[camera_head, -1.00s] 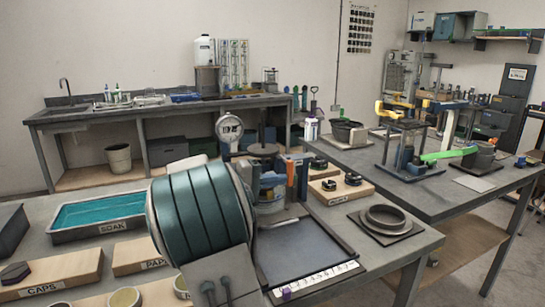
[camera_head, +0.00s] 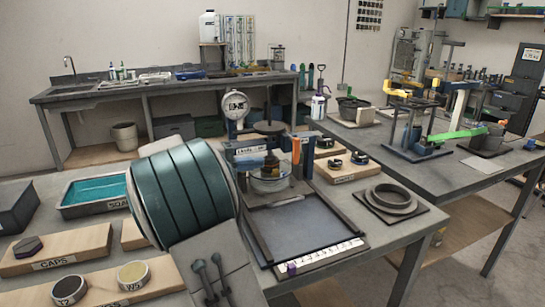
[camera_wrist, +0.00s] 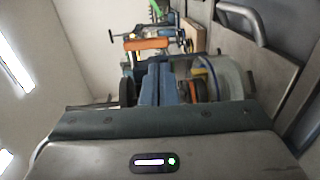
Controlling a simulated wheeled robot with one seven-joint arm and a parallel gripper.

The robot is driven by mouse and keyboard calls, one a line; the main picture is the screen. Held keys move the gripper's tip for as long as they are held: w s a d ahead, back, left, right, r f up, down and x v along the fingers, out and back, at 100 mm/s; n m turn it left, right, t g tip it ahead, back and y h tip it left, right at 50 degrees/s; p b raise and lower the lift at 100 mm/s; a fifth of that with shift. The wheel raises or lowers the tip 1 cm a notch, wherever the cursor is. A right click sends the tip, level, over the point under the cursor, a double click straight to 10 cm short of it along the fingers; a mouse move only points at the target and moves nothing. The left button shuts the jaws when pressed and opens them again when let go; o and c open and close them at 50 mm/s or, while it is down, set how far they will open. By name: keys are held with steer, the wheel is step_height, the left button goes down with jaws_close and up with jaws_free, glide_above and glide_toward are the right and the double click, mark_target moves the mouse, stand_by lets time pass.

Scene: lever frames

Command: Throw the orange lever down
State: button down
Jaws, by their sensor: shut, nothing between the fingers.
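An upright orange lever (camera_head: 296,151) stands at the back of the near bench, beside a blue upright piece. In the wrist view, which is turned on its side, an orange bar (camera_wrist: 148,43) shows beyond my fingers; it looks like the same lever. My gripper (camera_wrist: 160,70) shows as two blue-grey fingers close together, shut and empty. A gap seems to lie between the fingertips and the orange bar. In the head view my large teal arm link fills the centre left, and my fingers cannot be made out.
A dark tray (camera_head: 305,228) with a labelled front strip lies before the lever. A round dial (camera_head: 236,104) stands behind it, and a grey ring (camera_head: 391,199) lies to the right. The right bench carries a green lever (camera_head: 457,135). A soak tub (camera_head: 95,192) is at left.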

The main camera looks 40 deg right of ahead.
steer(key=v, duration=0.6)
steer(key=shift+f, duration=0.3)
steer(key=shift+d, duration=0.1)
steer(key=s+a+n+t+y+p, duration=0.2)
steer(key=s+y+p, duration=0.5)
steer(key=s, duration=0.3)
steer(key=s+a+r+t+y+p, duration=0.1)
steer(key=s+a+t+y+p, duration=0.4)
steer(key=s+a+y+p, duration=0.3)
steer(key=shift+s+a+r+n+y, duration=0.2)
steer(key=shift+s+a+n+y, duration=0.35)
steer(key=shift+s+a, duration=2.25)
steer(key=shift+w+a, duration=0.6)
steer(key=shift+w, duration=0.05)
